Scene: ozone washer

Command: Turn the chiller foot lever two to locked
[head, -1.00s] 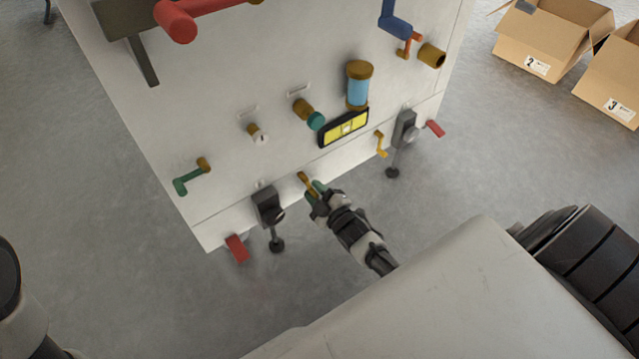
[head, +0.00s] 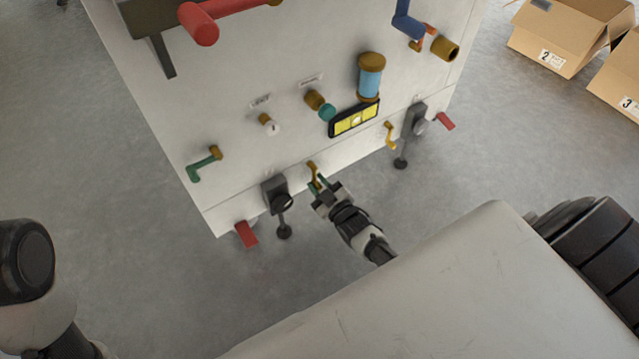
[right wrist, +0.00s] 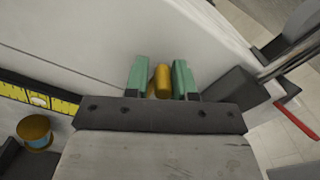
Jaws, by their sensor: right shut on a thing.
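A small yellow lever (head: 312,169) is mounted low on the white machine's front, just right of the left black foot bracket. My right gripper (head: 318,184) is at its lower end. In the right wrist view the green fingers (right wrist: 161,76) stand on both sides of the lever's rounded yellow end (right wrist: 162,82), shut on it. Part of the lever is hidden behind the fingers in the head view. A second, similar yellow lever (head: 390,136) hangs near the right foot bracket. I see no label naming either lever. My left gripper is out of view.
The black foot brackets (head: 275,194) and (head: 414,119) flank the two yellow levers, with red pedals (head: 246,234) and (head: 445,121) beside them. A yellow level gauge (head: 354,119) is above. Open cartons (head: 558,38) stand at right. Floor at left is clear.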

